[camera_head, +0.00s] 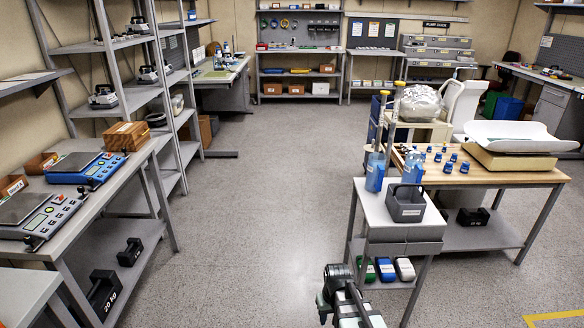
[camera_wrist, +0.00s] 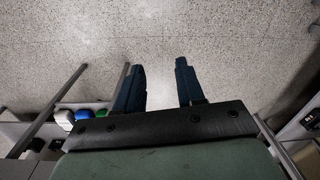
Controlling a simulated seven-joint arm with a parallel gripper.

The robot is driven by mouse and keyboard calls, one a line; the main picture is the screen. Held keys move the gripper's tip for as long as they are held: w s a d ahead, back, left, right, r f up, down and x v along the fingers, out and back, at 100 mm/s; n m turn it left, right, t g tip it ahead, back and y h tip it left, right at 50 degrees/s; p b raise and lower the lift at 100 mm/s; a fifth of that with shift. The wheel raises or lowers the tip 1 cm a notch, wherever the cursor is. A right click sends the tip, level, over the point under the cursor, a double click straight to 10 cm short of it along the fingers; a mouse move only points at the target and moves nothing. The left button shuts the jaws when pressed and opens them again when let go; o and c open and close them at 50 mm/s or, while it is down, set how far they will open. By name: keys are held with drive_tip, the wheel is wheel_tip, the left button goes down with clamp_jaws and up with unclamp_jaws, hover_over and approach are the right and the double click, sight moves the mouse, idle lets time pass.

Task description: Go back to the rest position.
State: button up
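My gripper (camera_wrist: 160,85) shows in the wrist view with its two dark fingers apart. Bare speckled floor shows between and beyond the fingers, and nothing is held. In the head view my arm (camera_head: 345,298) is at the bottom, right of the middle, in front of the small grey cart (camera_head: 378,215). The fingers cannot be made out in the head view.
A bench with scales (camera_head: 88,170) is at left. The middle floor (camera_head: 260,220) is clear.

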drive_tip(key=s+d+f+m, duration=0.1)
drive_tip(key=s+d+m, duration=0.1)
drive_tip(key=s+d, duration=0.25)
drive_tip(key=s+f+g, duration=0.3)
drive_tip(key=s+f, duration=0.7)
drive_tip(key=s, duration=0.4)
drive_tip(key=s+f+g, duration=0.3)
drive_tip(key=s+f, duration=0.7)
drive_tip(key=s, duration=0.5)
drive_tip(key=shift+d+f+g, duration=0.2)
drive_tip(key=shift+g, duration=0.2)
